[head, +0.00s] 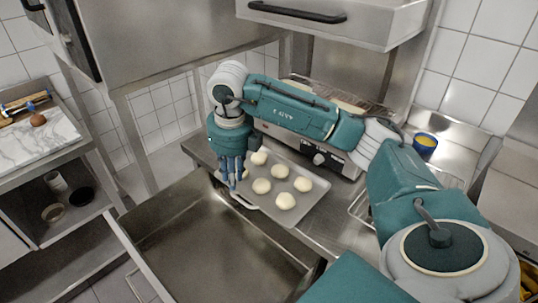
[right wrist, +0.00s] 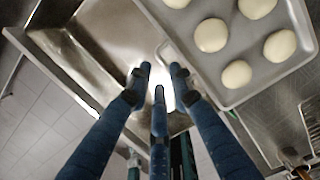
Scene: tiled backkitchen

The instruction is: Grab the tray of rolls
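The tray of rolls (head: 310,198) is a grey metal tray with several pale round rolls, such as one near its front edge (head: 285,201). It rests on a steel counter beside a sink and also shows in the right wrist view (right wrist: 262,68). A thin handle loop sticks out at its sink-side end. My right gripper (head: 236,183) points down at that end. In the right wrist view its blue fingers (right wrist: 160,82) are spread, with the handle close to the right finger. A firm hold is not visible. My left gripper is out of view.
A deep steel sink (head: 200,235) lies in front and left of the tray. A steel appliance with a knob (head: 319,159) stands behind it. A blue cup (head: 425,143) stands at the right. A shelf with a marble slab (head: 38,140) is at the left.

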